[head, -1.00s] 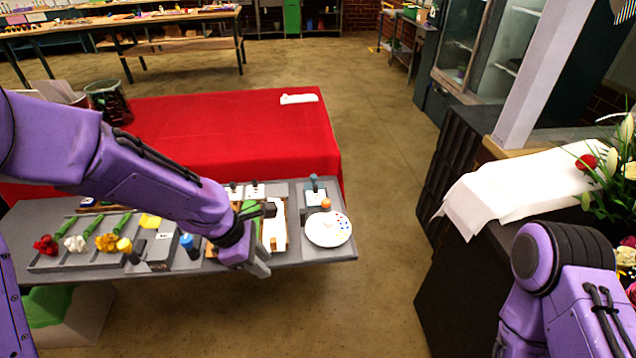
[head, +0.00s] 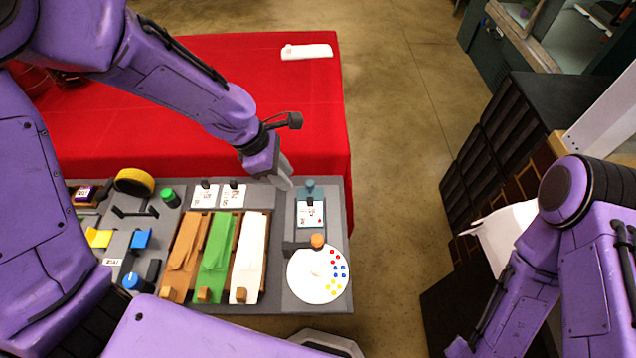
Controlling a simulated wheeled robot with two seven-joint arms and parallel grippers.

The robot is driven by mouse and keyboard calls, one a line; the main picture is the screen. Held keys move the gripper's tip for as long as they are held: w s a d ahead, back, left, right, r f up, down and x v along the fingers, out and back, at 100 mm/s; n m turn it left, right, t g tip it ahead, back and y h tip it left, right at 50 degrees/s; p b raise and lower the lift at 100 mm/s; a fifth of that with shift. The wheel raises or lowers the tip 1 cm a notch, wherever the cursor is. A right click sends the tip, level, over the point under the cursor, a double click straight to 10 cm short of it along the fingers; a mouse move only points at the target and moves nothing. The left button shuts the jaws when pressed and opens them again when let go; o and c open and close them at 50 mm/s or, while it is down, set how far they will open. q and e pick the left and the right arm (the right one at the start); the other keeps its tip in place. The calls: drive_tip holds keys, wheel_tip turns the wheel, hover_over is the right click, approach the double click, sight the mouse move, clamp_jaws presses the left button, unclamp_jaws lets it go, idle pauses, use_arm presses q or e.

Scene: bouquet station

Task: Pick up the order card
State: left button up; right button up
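A white card (head: 310,216) with a small red mark stands at the right end of the grey table, at a dark clip with a teal knob (head: 310,184) behind it. Two more white cards with dark markings, a left one (head: 204,198) and a right one (head: 232,198), lie side by side behind the coloured strips. I cannot tell for sure which one is the order card. My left gripper (head: 287,172) hangs over the table's back edge, between the paired cards and the red-marked card. Its finger gap is not clear.
Brown, green (head: 217,250) and white wrapping strips lie front of the paired cards. A white round dish (head: 318,275) with coloured dots sits front right, an orange knob (head: 317,241) at its back edge. A red-covered table (head: 200,70) lies behind, carrying a white folded item (head: 306,52).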

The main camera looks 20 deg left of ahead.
use_arm(q)
approach(305, 204)
drive_tip(key=shift+s+d+f, duration=0.15)
drive_tip(key=shift+d, duration=0.55)
drive_tip(key=x, duration=0.3)
drive_tip(key=w+x, duration=0.1)
drive_tip(key=x, duration=0.1)
drive_tip(key=shift+d+f, duration=0.15)
drive_tip(key=shift+d, duration=0.1)
drive_tip(key=shift+s, duration=0.1)
clamp_jaws()
